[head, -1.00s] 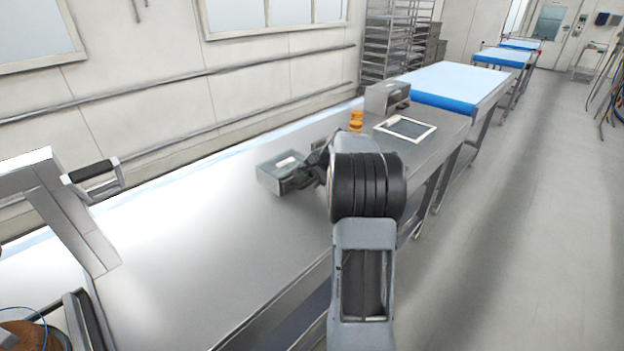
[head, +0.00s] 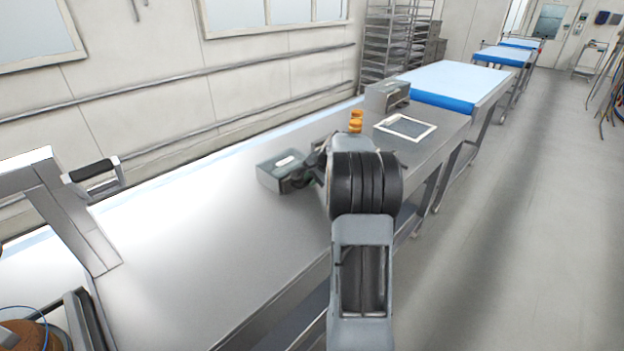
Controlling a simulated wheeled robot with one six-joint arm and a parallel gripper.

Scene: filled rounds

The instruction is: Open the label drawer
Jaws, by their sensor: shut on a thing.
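A grey box-shaped unit (head: 277,167) with a small pale label on its top stands on the steel table, and it looks like the label drawer unit. My gripper (head: 306,176) is at its right-hand face, low down, shut on a part there that looks like the drawer's handle. My wrist and arm hide most of that face, so I cannot tell how far the drawer stands out.
A steel table (head: 215,235) runs along the wall. Behind my arm are stacked orange items (head: 356,120), a white-framed dark panel (head: 405,127) and another grey box (head: 384,97). A metal frame with a black handle (head: 92,170) stands at left. The table's middle is clear.

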